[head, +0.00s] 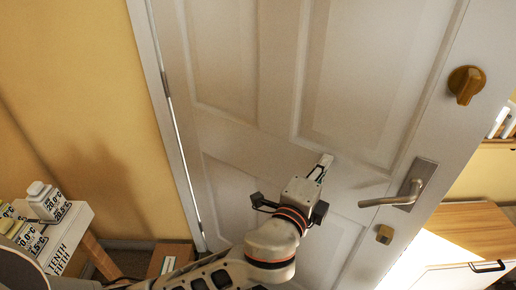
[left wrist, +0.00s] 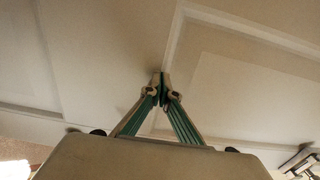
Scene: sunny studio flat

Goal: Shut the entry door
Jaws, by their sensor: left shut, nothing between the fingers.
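The entry door (head: 240,118) is a white panelled door that fills the middle of the head view. Its hinge side is at the left, along the white frame (head: 158,75). A silver lever handle (head: 402,190) is at its right side, with a brass knob (head: 466,84) above and a small brass piece (head: 385,234) below. My left gripper (head: 322,165) is shut and empty, in front of the door panel, left of the handle. In the left wrist view its closed fingertips (left wrist: 161,78) point at the door face (left wrist: 100,60); I cannot tell whether they touch. My right gripper is not in view.
A small white stand (head: 70,222) with labelled bottles (head: 47,200) is at the lower left by the yellow wall (head: 75,100). A brown box (head: 170,258) is on the floor near the hinge side. A wood-topped cabinet (head: 470,235) shows beyond the door's right edge.

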